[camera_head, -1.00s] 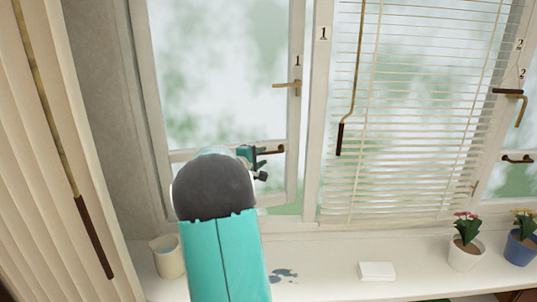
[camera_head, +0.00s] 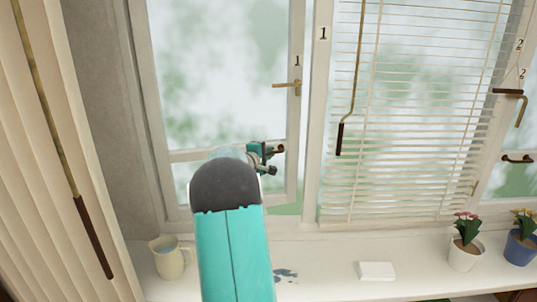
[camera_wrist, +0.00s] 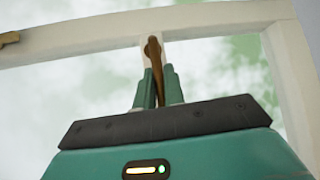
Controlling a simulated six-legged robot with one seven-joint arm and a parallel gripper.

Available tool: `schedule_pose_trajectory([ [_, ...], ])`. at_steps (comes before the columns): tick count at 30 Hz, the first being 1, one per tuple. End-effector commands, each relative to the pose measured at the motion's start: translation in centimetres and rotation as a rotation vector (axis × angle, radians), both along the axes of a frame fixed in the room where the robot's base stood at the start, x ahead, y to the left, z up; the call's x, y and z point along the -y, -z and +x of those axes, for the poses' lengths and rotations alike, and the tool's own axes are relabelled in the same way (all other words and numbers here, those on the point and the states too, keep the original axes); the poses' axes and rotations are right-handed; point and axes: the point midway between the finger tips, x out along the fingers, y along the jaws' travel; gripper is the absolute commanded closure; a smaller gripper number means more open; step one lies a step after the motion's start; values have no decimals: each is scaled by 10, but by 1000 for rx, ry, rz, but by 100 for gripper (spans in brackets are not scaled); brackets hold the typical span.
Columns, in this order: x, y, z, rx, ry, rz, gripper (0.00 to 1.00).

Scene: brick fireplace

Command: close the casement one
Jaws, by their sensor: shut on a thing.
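Casement one (camera_head: 296,120) is the white-framed left window marked 1. A strip of outside view shows between its right edge and the fixed post (camera_head: 319,90) marked 1, so it stands ajar. Its brass latch handle (camera_head: 287,84) lies level, pointing left. A brown pull handle (camera_head: 279,149) sits on its lower crossbar. My gripper (camera_head: 268,152) is at this pull handle. In the wrist view my gripper (camera_wrist: 156,85) has its green fingers closed around the brown pull handle (camera_wrist: 153,50). My arm hides part of the casement's bottom rail.
On the sill (camera_head: 325,275) stand a cream jug (camera_head: 169,260), a white block (camera_head: 376,271) and two potted flowers (camera_head: 465,252) (camera_head: 522,245). A blind (camera_head: 415,120) covers the middle pane. A brown-handled rod (camera_head: 92,235) hangs by the left curtain (camera_head: 30,200).

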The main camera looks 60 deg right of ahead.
Motion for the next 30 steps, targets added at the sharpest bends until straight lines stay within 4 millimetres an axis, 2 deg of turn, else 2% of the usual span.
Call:
schedule_pose_trajectory([
  [5,-10,-1,-2,1,21,0,100],
  [12,-63,-1,-23,2,158,-1,100],
  [16,-85,-1,-31,1,220,-2,100],
  [20,-93,0,-35,0,246,0,100],
  [27,-94,1,-36,0,249,3,100],
  [28,-94,1,-36,0,249,3,88],
  [30,-94,1,-36,0,249,2,74],
])
